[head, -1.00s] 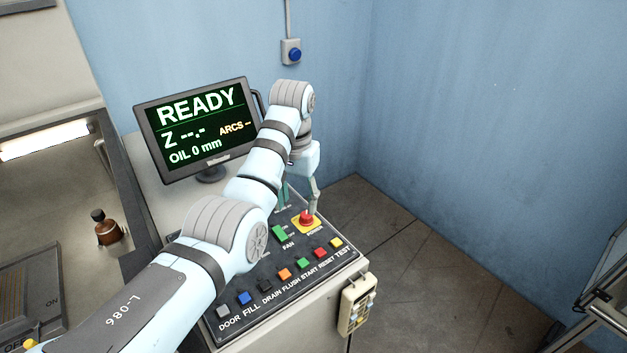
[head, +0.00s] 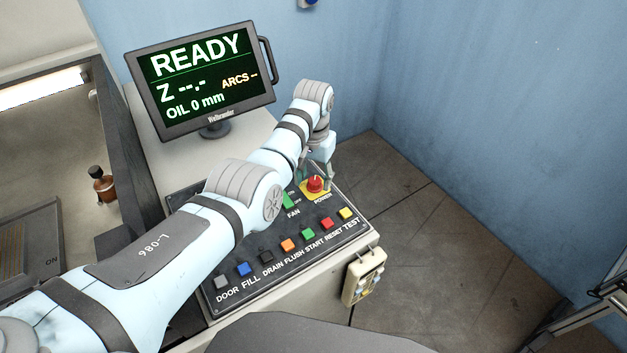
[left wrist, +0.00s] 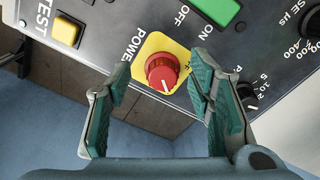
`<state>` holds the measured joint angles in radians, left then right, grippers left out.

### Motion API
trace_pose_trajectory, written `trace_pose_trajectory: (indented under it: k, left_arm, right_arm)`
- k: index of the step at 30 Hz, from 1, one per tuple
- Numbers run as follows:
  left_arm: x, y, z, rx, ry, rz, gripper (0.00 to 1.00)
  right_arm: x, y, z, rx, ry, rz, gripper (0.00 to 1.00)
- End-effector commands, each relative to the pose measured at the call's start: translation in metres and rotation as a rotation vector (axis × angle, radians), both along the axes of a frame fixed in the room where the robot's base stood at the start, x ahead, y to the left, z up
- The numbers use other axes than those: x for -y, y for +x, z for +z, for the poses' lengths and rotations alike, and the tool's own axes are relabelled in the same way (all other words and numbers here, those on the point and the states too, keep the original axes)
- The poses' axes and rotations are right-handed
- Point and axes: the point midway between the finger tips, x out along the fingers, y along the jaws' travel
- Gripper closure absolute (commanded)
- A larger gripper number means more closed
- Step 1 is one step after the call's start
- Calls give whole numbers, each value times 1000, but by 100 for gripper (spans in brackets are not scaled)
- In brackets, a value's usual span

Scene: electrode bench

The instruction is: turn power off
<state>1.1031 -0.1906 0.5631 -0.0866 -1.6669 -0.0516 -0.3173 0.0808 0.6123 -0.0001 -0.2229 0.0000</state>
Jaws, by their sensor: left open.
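The red POWER knob (head: 314,183) sits on a yellow square plate at the back right of the dark control panel (head: 225,290). In the left wrist view the knob (left wrist: 162,72) has a white pointer mark and lies between and just beyond my open left fingers. My left gripper (head: 327,180) is at the knob in the head view; in the left wrist view the left gripper (left wrist: 158,100) is open, with green pads on either side and nothing held. I cannot tell whether a pad touches the knob. My right gripper is not in view.
A green FAN switch (head: 289,201) is beside the knob. A row of coloured buttons, from DOOR to TEST, runs along the panel's front. A monitor (head: 203,80) reading READY stands behind. A pendant (head: 364,277) hangs on the console's side.

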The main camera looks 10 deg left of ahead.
Motion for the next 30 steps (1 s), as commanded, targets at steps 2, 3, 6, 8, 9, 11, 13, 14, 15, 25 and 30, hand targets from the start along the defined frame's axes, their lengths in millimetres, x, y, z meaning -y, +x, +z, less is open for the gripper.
trace_pose_trajectory:
  k: [2, 3, 6, 8, 9, 11, 13, 14, 15, 25, 30]
  left_arm:
    - [0, 1, -7, -1, 0, 0, 52]
    - [-1, 1, -8, -2, -1, 0, 52]
    - [0, 0, -8, -4, 0, 0, 52]
    - [0, 0, -8, -5, 0, 0, 52]
    - [0, 0, -8, -5, 0, 0, 54]
    - [0, 0, -8, -5, 0, -1, 64]
    - [0, 0, -8, -6, 0, -1, 75]
    - [0, 0, -8, -6, 0, -1, 80]
    - [0, 0, -8, -6, 0, -1, 86]
    - [0, -1, -9, -7, 0, 7, 100]
    - [0, -1, -9, -6, -2, 49, 100]
  right_arm:
    - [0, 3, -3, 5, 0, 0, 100]
    - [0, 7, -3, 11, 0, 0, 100]
    - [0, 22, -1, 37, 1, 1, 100]
    - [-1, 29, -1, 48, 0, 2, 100]
    - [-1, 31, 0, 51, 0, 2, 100]
    - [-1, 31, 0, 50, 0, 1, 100]
    - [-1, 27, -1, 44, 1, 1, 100]
    - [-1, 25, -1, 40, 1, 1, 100]
    - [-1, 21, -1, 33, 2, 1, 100]
    - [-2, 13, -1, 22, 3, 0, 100]
    - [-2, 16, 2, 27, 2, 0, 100]
